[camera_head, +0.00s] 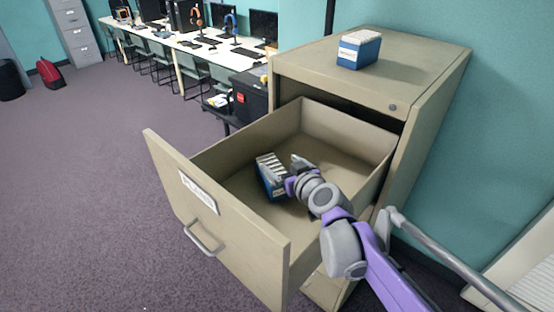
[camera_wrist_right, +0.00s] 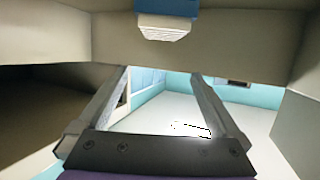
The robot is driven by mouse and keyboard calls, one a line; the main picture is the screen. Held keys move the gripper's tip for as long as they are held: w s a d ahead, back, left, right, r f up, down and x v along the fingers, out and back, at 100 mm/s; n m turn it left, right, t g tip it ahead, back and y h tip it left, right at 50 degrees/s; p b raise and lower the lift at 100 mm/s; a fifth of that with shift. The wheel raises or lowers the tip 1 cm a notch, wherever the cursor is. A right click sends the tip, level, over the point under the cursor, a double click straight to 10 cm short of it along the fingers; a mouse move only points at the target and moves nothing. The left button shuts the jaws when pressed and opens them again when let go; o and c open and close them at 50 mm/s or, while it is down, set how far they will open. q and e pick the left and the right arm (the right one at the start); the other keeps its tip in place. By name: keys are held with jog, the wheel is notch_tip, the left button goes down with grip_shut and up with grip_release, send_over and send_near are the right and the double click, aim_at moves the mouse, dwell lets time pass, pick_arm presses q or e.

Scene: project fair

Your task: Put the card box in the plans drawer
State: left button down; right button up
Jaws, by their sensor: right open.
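A blue card box (camera_head: 268,182) with white cards in its top sits inside the open drawer (camera_head: 228,222), on the drawer floor. My right gripper (camera_head: 290,172) is inside the drawer, close to the right side of the box. In the right wrist view the right gripper (camera_wrist_right: 160,76) has its fingers wide apart with nothing between them. A blue and white box (camera_wrist_right: 163,24) shows at the top of that view, beyond the fingers. My left gripper is not in view.
A second blue box with a white top (camera_head: 358,50) stands on top of the beige cabinet (camera_head: 415,70). A long desk (camera_head: 205,50) with computers and chairs is at the back. A red bag (camera_head: 49,75) lies at the far left. The floor (camera_head: 85,190) left of the drawer is clear.

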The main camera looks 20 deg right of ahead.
jog(key=shift+v, duration=1.1)
dwell(0.6)
